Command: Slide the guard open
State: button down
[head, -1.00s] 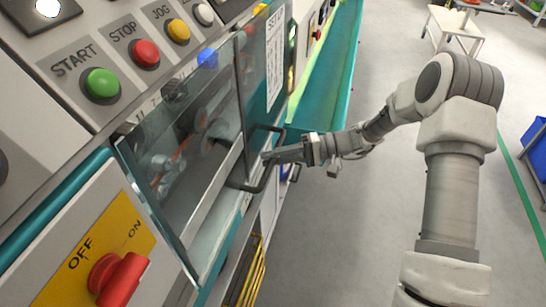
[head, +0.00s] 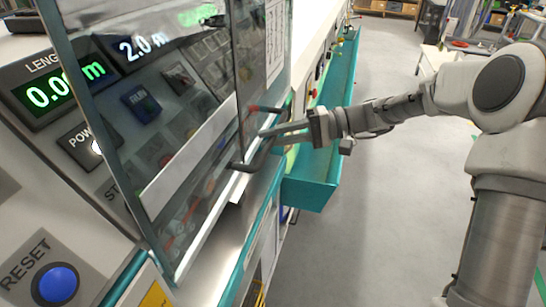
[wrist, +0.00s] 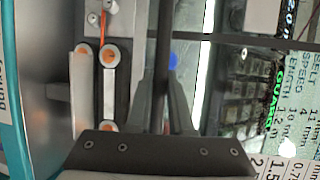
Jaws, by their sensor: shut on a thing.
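The guard is a clear panel in a grey frame (head: 190,150) on the machine front in the head view. It now stands in front of the control panel, whose buttons show through it. Its dark bar handle (head: 262,156) sticks out at the right side. My gripper (head: 272,132) is shut on this handle. In the wrist view the handle (wrist: 164,40) runs upright as a dark bar between my two fingers (wrist: 160,95). The exact finger contact is partly hidden there.
Orange and white rollers (wrist: 108,58) show beside the handle in the wrist view. A teal trough (head: 325,150) runs along the machine to the right of my gripper. A blue RESET button (head: 58,284) is at lower left. Open grey floor lies to the right.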

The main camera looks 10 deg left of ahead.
jog(key=p, duration=0.4)
send_near(248, 99)
jog(key=x, duration=0.5)
jog(key=c, duration=0.8)
grip_release()
jog(key=b+v, duration=0.2)
jog(key=v, duration=1.5)
jog(key=shift+d, duration=0.2)
jog(key=shift+a, duration=0.1)
